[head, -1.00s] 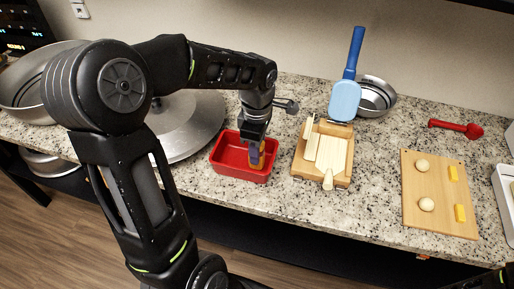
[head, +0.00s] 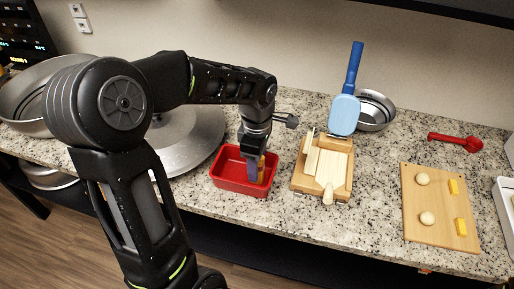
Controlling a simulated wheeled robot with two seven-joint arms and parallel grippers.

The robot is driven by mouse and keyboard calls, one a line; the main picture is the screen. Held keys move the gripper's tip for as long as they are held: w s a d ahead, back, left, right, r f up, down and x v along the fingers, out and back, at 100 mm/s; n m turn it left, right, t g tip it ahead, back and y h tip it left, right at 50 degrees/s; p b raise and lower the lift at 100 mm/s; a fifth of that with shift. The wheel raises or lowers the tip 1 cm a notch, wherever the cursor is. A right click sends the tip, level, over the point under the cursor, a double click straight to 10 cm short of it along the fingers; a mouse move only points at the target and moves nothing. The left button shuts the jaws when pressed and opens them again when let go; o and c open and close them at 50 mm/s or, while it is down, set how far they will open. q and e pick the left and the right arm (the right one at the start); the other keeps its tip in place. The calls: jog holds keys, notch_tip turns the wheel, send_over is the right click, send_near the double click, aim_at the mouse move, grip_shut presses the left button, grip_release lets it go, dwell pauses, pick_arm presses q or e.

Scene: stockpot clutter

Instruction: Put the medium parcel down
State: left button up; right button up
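My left gripper (head: 257,172) points down into the red tray (head: 229,180), its fingertips inside the walls. A small orange-yellow thing (head: 262,164) shows at the fingers, mostly hidden by them. I cannot tell whether it is the medium parcel, whether it is gripped, or whether it touches the tray floor. Nothing else in view is clearly a parcel. My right gripper is not in view.
A wooden press-like board (head: 340,182) stands just right of the tray. A blue paddle (head: 344,115) leans by a metal bowl (head: 375,112). A cutting board (head: 439,235) holds dough balls and yellow pieces. A red scoop (head: 472,144) lies behind. A large lid (head: 195,135) is left.

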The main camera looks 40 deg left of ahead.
pick_arm(q)
notch_tip(320, 180, up, 12)
jog(key=shift+f, duration=0.1)
dwell(0.8)
